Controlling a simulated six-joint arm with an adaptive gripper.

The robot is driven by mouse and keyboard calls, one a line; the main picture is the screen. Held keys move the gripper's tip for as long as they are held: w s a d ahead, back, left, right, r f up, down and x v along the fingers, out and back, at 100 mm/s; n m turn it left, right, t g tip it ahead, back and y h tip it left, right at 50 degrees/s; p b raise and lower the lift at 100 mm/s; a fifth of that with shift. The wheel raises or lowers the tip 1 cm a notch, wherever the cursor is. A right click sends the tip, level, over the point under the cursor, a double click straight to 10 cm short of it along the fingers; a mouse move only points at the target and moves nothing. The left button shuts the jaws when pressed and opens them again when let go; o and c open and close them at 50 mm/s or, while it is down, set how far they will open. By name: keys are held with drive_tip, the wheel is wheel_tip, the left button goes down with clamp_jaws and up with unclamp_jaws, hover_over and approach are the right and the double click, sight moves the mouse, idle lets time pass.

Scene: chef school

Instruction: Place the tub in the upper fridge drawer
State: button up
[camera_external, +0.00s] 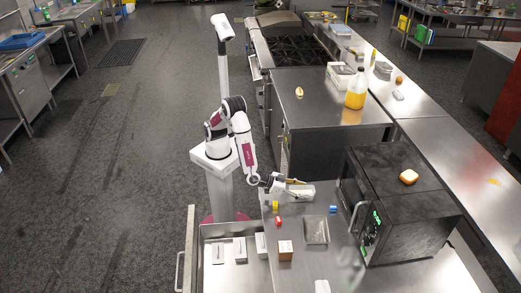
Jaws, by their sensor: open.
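My gripper (286,184) is open above the steel counter (290,262), at its far edge. A pale tub-like container (302,192) lies right at the fingertips; I cannot tell if they touch it. A clear shallow container (316,230) sits on the counter nearer the camera; which of the two is the tub is unclear. An open steel drawer (210,232) extends left from the counter, with several white boxes (240,249) inside.
Small yellow, red and blue items (333,209) and an orange-brown box (285,250) stand on the counter. A black microwave (400,205) with a bread-like item (408,177) on top stands right. A yellow bottle (356,90) is farther back. Floor on the left is clear.

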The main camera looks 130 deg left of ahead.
drive_tip(key=shift+s+d, duration=0.1)
drive_tip(key=shift+v, duration=0.9)
drive_tip(key=s+d+r, duration=0.2)
drive_tip(key=s, duration=0.1)
drive_tip(key=shift+r, duration=0.35)
drive_tip(key=shift+s+d+r, duration=0.3)
drive_tip(key=shift+s+d, duration=0.05)
drive_tip(key=shift+s, duration=0.2)
